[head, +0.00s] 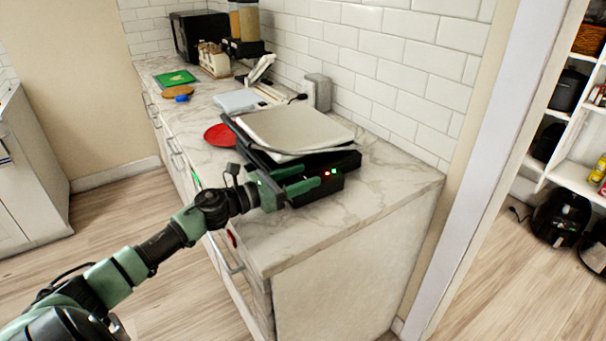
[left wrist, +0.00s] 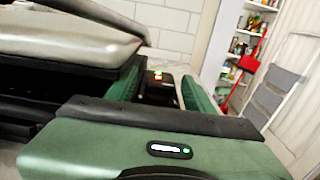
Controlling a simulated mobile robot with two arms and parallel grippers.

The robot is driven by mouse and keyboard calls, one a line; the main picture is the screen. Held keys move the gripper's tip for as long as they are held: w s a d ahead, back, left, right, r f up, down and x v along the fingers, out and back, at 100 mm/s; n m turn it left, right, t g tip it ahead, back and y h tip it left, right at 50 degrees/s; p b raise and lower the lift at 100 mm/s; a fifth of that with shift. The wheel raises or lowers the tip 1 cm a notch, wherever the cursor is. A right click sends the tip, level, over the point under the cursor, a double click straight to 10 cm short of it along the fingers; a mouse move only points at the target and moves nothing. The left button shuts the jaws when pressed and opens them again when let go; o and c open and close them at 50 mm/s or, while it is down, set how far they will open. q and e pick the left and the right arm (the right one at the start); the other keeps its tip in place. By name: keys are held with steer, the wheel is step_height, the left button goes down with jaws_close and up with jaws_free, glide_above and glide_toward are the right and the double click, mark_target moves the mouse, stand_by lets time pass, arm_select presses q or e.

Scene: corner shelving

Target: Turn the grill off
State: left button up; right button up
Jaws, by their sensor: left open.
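The grill (head: 293,130) stands on the marble counter, with a silver lid over a black base; the lid looks slightly raised. A black control box (head: 331,181) at its near right side shows a red light and a green light. My left gripper (head: 312,178) is at the near side of the grill, open, with its green fingers pointing toward the box. In the left wrist view, the box (left wrist: 162,88) shows between the open fingers (left wrist: 160,95), with a lit green spot; any switch is too small to make out. The silver lid (left wrist: 70,35) is at left. My right gripper is not in view.
The counter (head: 385,185) is clear to the right of the grill. A red plate (head: 220,135) lies left of it, and a grey canister (head: 318,92) stands behind. A tiled wall bounds the back. Shelves (head: 575,175) stand beyond the doorway.

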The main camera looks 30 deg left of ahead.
arm_select(q)
steer(key=shift+w+d, duration=0.1)
steer(key=shift+w, duration=0.05)
steer(key=shift+c, duration=0.3)
jaws_close()
